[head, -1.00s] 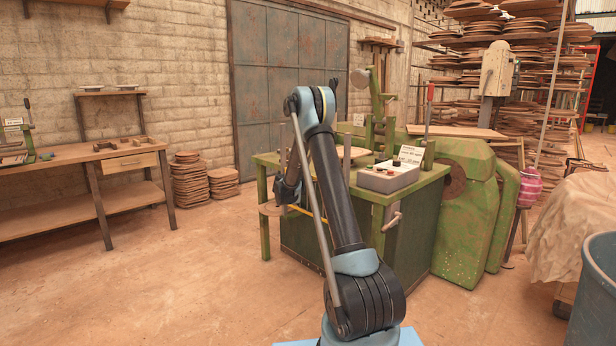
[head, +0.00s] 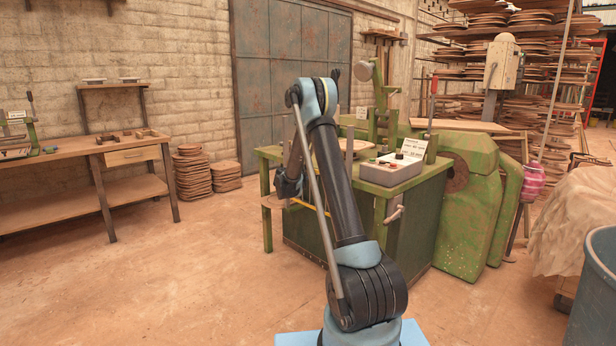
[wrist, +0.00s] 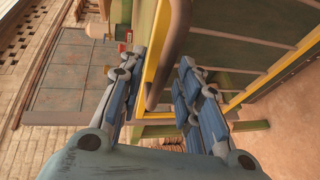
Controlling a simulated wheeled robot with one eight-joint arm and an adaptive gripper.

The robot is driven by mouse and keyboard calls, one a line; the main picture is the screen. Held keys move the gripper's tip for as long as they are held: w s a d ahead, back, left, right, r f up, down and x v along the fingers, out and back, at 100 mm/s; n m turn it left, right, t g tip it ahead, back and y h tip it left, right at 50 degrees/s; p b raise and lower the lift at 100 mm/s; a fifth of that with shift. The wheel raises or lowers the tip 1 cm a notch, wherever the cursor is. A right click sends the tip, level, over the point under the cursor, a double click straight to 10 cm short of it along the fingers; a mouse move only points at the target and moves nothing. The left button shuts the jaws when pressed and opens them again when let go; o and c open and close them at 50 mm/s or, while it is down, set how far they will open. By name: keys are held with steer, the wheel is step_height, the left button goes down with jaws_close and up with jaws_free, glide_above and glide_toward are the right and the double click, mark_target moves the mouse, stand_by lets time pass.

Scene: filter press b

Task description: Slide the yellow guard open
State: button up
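The yellow guard's frame (wrist: 236,103) fills the right and middle of the wrist view, with dark panels inside its yellow edges. A brownish bar handle (wrist: 166,58) stands along its near edge. My gripper (wrist: 160,88) is open, with one blue-padded finger on each side of the handle. Narrow gaps show between the handle and the fingers, so it does not look gripped. In the head view a short yellow strip of the guard (head: 304,204) shows at the left side of the green machine (head: 410,215). My arm hides most of the guard and the gripper's fingertips there.
A control box (head: 392,170) with buttons sits on the machine's top. A wooden workbench (head: 82,203) stands at the left wall, with stacked boards (head: 193,175) beside it. A blue bin (head: 601,285) is at the right front. The floor at left is clear.

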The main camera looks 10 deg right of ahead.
steer(key=v, duration=1.1)
steer(key=shift+a, duration=0.1)
steer(key=s+d+r+m+g+y, duration=0.15)
steer(key=s+d, duration=0.25)
steer(key=s, duration=0.5)
steer(key=s+d+r+m+g, duration=0.3)
steer(key=s+d, duration=0.2)
steer(key=s, duration=0.4)
steer(key=s+d+r+m+g, duration=0.2)
steer(key=s+d, duration=0.2)
steer(key=s, duration=0.5)
steer(key=s+a+f+m+g+y, duration=0.1)
steer(key=s+f+y, duration=0.1)
steer(key=s, duration=0.9)
steer(key=s+a+f+m+g+y, duration=0.2)
steer(key=s+f, duration=0.3)
steer(key=s, duration=0.7)
steer(key=s+a+f+m+g+y, duration=0.1)
steer(key=s+f, duration=0.3)
steer(key=s, duration=0.8)
steer(key=shift+a+f+g+y, duration=0.25)
steer(key=shift+a+g+y, duration=0.35)
steer(key=shift+y, duration=0.25)
